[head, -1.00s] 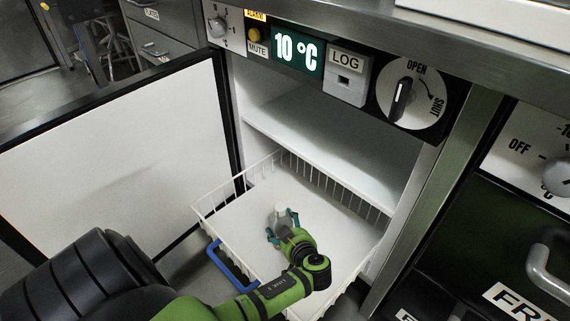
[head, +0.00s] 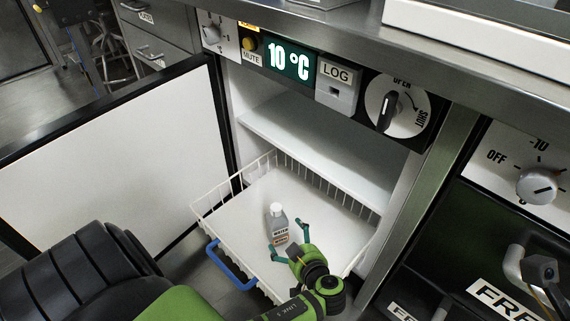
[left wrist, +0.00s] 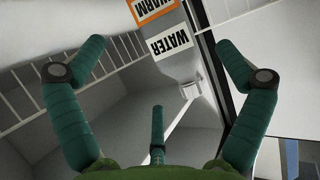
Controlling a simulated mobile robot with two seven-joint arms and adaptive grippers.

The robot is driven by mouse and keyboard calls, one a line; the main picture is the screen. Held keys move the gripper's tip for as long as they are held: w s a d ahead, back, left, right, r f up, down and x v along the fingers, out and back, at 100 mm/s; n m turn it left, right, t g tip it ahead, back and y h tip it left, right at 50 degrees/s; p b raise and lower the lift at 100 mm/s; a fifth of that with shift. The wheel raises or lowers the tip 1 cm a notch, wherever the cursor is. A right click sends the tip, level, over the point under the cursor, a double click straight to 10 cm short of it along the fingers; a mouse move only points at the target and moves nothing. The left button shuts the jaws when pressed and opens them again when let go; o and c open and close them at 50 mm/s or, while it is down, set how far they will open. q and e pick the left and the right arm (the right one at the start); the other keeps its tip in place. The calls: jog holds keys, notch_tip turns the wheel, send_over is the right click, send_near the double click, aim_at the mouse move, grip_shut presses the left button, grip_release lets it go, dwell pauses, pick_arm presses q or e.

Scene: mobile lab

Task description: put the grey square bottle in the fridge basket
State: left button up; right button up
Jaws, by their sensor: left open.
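The grey square bottle (head: 279,228) has a white cap and a label reading WATER. It stands upright in the white wire fridge basket (head: 228,212), which is pulled out of the open fridge. My left gripper (head: 287,238) is open just in front of the bottle, its teal fingers apart and nothing held. In the left wrist view, the bottle's label (left wrist: 170,42) shows upside down at the top, beyond the spread fingers of the left gripper (left wrist: 157,72). My right gripper's fingers do not show.
The fridge door (head: 110,150) stands open on the left. A blue handle (head: 230,267) is on the basket's front. A white shelf (head: 320,150) lies above and behind the basket. The freezer front with a grey handle (head: 513,263) is at right. The basket floor around the bottle is bare.

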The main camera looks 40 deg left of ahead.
pick_arm(q)
jog(key=shift+p+v, duration=0.3)
jog(key=shift+v, duration=1.35)
jog(key=shift+w, duration=0.1)
